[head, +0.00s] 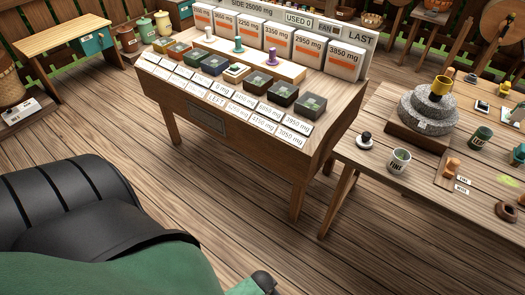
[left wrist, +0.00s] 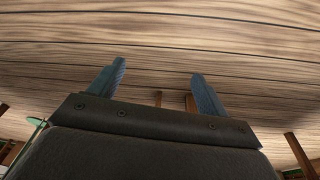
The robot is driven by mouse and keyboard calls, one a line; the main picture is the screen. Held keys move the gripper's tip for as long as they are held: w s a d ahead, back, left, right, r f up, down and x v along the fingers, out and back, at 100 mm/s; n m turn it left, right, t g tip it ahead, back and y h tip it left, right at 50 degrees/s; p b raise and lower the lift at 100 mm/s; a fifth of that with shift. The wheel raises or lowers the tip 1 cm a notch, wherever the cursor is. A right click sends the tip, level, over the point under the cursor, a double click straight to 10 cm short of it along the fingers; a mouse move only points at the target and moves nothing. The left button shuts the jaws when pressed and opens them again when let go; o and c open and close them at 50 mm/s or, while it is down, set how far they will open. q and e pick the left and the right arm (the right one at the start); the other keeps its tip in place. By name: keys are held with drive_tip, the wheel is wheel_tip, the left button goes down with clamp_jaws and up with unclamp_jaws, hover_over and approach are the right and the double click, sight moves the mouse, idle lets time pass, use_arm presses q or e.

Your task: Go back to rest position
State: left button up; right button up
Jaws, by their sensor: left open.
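My left gripper (left wrist: 153,85) shows in the left wrist view with its two fingers apart and nothing between them. Behind the fingers are only wooden planks (left wrist: 160,40). In the head view part of my own body fills the lower left, and no gripper fingers can be made out there. My right gripper is not in either view.
A wooden table (head: 330,95) holds coloured trays, weight labels and upright cards.

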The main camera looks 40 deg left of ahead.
use_arm(q)
drive_tip(key=shift+g, duration=0.4)
drive_tip(key=s, duration=0.1)
drive_tip(key=s+f, duration=0.2)
drive_tip(key=s, duration=0.1)
drive_tip(key=shift+a, duration=0.25)
